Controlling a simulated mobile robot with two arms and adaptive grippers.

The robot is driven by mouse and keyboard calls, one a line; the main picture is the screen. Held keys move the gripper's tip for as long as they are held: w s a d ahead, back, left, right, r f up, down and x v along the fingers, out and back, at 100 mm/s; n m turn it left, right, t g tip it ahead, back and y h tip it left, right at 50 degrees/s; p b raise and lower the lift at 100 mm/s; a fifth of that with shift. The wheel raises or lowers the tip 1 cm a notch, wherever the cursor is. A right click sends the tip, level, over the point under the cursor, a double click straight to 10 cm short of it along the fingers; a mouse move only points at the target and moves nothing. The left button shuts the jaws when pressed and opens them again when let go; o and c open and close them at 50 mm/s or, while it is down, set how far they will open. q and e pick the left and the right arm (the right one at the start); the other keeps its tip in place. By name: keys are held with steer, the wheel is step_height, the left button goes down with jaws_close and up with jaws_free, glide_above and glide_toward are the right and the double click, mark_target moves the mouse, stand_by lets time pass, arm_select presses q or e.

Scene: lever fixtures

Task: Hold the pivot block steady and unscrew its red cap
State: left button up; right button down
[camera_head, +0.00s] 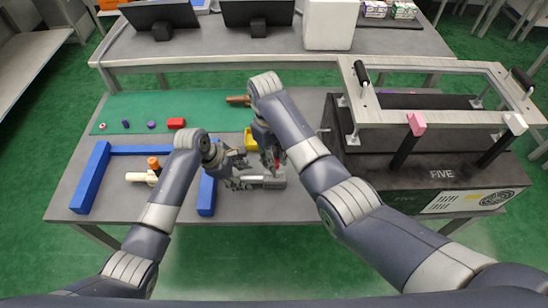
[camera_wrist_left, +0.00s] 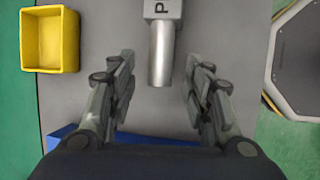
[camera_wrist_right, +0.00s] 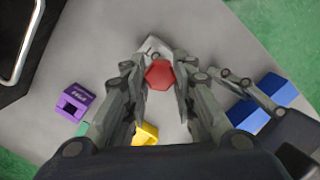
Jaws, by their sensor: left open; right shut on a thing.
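The pivot block (camera_head: 276,182) is grey and lies on the table's front middle. It also shows in the left wrist view (camera_wrist_left: 163,8), with a letter P and a grey cylindrical shaft (camera_wrist_left: 161,55). My left gripper (camera_wrist_left: 159,75) is open, with its fingers on either side of the shaft's end and gaps on both sides. The red cap (camera_wrist_right: 160,75) is hexagonal and sits at the block in the right wrist view. My right gripper (camera_wrist_right: 158,80) is shut on the cap from above. In the head view the cap (camera_head: 277,164) is mostly hidden by that gripper.
A black case (camera_head: 430,170) marked FIVE with a metal frame stands on the right. Blue bars (camera_head: 92,178) lie at left. A yellow bin (camera_wrist_left: 50,38) and a purple block (camera_wrist_right: 73,103) are near the grippers. An orange-capped white part (camera_head: 146,173) lies at left.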

arm_select(q)
steer(key=v, duration=1)
